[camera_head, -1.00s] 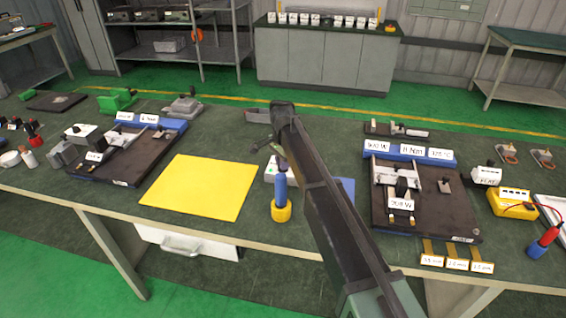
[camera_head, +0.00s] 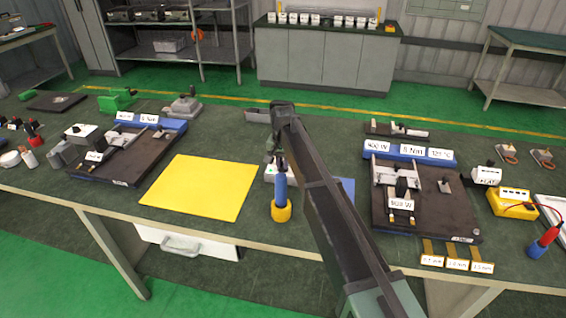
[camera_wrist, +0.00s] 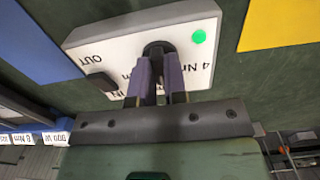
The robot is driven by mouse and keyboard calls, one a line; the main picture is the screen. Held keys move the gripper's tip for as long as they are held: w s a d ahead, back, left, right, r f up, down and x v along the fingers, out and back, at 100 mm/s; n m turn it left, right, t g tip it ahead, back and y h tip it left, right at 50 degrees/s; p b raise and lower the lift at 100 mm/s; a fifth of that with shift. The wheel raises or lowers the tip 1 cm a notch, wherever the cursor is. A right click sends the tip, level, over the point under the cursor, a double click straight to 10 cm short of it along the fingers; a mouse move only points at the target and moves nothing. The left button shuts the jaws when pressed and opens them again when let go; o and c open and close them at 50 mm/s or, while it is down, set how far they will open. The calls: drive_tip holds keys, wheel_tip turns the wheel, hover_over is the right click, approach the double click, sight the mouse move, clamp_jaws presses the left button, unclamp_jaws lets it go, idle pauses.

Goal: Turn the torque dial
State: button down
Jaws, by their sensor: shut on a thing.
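The torque box (camera_wrist: 120,45) is a white block with a "4 Nm" label, an OUT mark and a lit green dot. Its dark round torque dial (camera_wrist: 160,47) sits on the face near the green dot. My gripper (camera_wrist: 160,62) is shut on the dial, one finger on each side, and the fingers hide part of the dial and the label. In the head view the white box (camera_head: 269,173) stands on the bench behind the blue-handled driver, and my gripper (camera_head: 274,152) is over it, partly hidden by my arm.
The blue driver (camera_head: 281,190) stands upright in a yellow base (camera_head: 281,212) close in front of the box. A yellow mat (camera_head: 200,187) lies to the left, with bare bench between. A dark fixture board (camera_head: 445,205) lies to the right, and another (camera_head: 115,165) lies far left.

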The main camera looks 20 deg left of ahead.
idle(0.3)
drive_tip(key=c, duration=1.2)
unclamp_jaws()
drive_tip(key=shift+o, duration=0.2)
drive_tip(key=shift+r, duration=0.1)
wheel_tip(320, 180, up, 10)
drive_tip(key=p, duration=1)
drive_tip(key=shift+r+p, duration=0.25)
drive_tip(key=shift+p, duration=0.15)
drive_tip(key=shift+n, duration=0.3)
